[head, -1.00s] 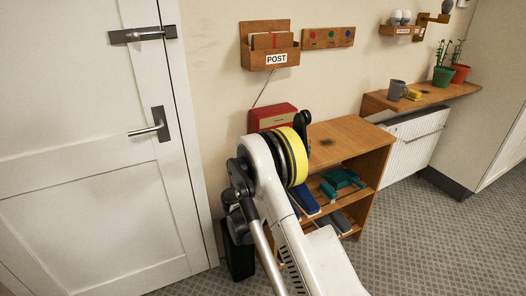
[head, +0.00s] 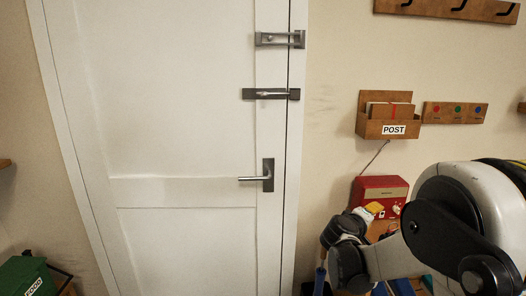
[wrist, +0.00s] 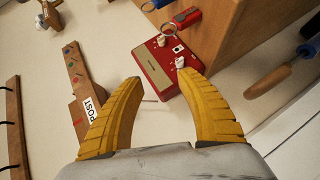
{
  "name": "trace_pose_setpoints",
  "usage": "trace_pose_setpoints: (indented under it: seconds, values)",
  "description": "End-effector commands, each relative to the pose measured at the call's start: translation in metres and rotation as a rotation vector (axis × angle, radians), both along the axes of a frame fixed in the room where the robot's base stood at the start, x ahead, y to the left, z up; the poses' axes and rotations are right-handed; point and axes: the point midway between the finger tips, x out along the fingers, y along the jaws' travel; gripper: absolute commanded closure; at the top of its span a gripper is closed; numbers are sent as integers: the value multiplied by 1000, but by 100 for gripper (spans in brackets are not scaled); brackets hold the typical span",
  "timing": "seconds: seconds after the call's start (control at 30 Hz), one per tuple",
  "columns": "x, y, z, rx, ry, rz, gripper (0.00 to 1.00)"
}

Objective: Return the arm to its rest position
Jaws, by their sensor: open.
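My gripper (wrist: 164,77) is open and empty in the wrist view, its two yellow ridged fingers spread apart. A red radio-like box (wrist: 164,62) with pale knobs shows just beyond the fingertips; whether they touch it I cannot tell. In the head view my white and black arm is bent at the lower right, in front of the red box (head: 379,188), and covers part of it.
A white door (head: 190,150) with a lever handle (head: 267,176) and two bolts fills the left and middle. A wooden POST holder (head: 388,116) hangs on the wall. A green box (head: 24,277) stands at the lower left. A wooden surface (wrist: 220,60) lies beside the red box in the wrist view.

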Motion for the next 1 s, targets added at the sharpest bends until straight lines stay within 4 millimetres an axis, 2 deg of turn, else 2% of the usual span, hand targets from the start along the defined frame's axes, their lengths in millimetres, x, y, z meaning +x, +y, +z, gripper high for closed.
trace_pose_setpoints:
  seconds: [0.03,0.1,0.17,0.3,0.47,0.6,0.7,0.83,1.0]
  values:
    - [-19,3,12,63,4,-8,56]
    - [-44,10,24,161,11,-18,56]
    - [-68,17,32,244,17,-26,56]
    - [-128,38,43,440,34,-44,56]
    - [-201,70,42,662,58,-62,56]
    - [-264,103,33,854,81,-73,56]
    - [-301,125,24,973,97,-79,56]
    - [-334,147,13,1084,112,-82,56]
    - [-350,159,7,1146,122,-83,56]
